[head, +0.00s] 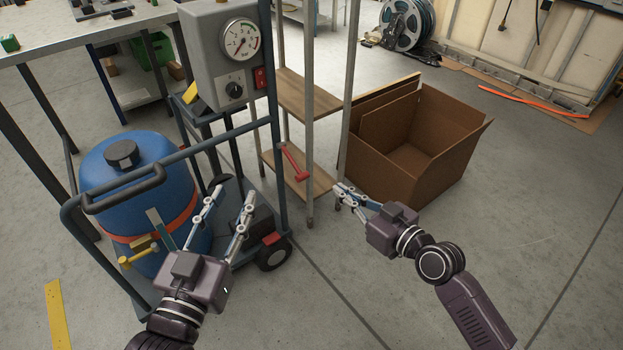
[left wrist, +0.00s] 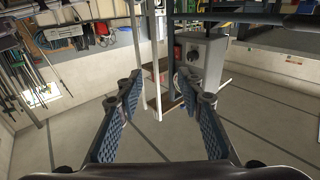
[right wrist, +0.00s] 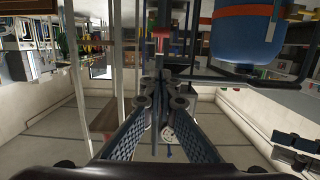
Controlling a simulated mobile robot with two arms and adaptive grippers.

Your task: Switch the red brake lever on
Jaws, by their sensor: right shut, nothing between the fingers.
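A small red lever (head: 271,239) sits low on the blue cart (head: 279,130), just above its front wheel (head: 273,255). It looks like the brake lever; its exact tilt is too small to tell. My left gripper (head: 234,193) is open and empty, above the cart's base and up-left of the red lever. Its spread fingers also show in the left wrist view (left wrist: 163,82). My right gripper (head: 340,190) is shut and empty, to the right of the cart and apart from the lever. Its fingers meet in the right wrist view (right wrist: 160,85).
The cart carries a blue drum (head: 135,170) and a grey gauge box (head: 205,45). A shelf rack (head: 310,100) with a red tool (head: 293,162) stands behind my grippers. An open cardboard box (head: 420,150) stands right of it.

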